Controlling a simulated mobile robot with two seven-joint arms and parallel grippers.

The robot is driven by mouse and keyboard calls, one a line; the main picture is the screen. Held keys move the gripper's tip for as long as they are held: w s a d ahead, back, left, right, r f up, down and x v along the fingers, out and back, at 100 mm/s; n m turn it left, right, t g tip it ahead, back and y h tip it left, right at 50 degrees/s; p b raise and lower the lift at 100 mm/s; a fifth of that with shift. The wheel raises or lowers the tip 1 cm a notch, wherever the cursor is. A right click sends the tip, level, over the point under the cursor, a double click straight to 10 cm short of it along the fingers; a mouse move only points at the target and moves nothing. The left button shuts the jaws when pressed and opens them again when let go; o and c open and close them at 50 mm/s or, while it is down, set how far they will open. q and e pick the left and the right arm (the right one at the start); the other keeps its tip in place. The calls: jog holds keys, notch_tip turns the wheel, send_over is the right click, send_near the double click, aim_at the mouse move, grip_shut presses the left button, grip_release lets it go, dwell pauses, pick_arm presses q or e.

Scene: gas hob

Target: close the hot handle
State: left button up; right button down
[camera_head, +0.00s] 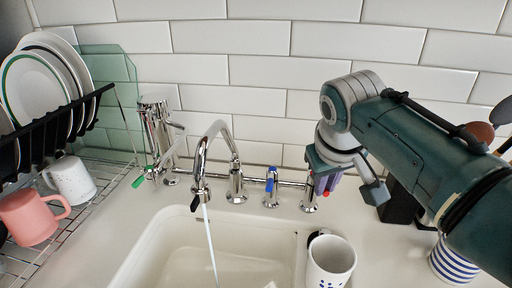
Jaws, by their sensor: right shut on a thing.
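A chrome tap (236,178) with a curved spout stands behind the white sink (160,240). A thin stream of water (210,240) runs from the spout. The cold handle (271,183), with a blue tip, is right of the spout. The hot handle (326,193), with a red tip, is farther right and mostly hidden by my right gripper (323,180). My right gripper reaches in from the right and is shut on the hot handle. My left gripper is not in view.
A dish rack with white plates (35,90), a pink mug (32,217) and a white mug (72,182) stands at left. A spotted white cup (330,262) is at the sink's right edge. A green-tipped side tap (158,135) and striped cup (452,262) flank the sink.

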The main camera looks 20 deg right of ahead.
jog(key=a+m, duration=0.1)
jog(key=m, duration=0.1)
jog(key=w+a+m+g+h+b, duration=0.1)
jog(key=m, duration=0.1)
dwell(0.4)
jog(key=c, duration=0.9)
grip_release()
jog(key=shift+r, duration=0.1)
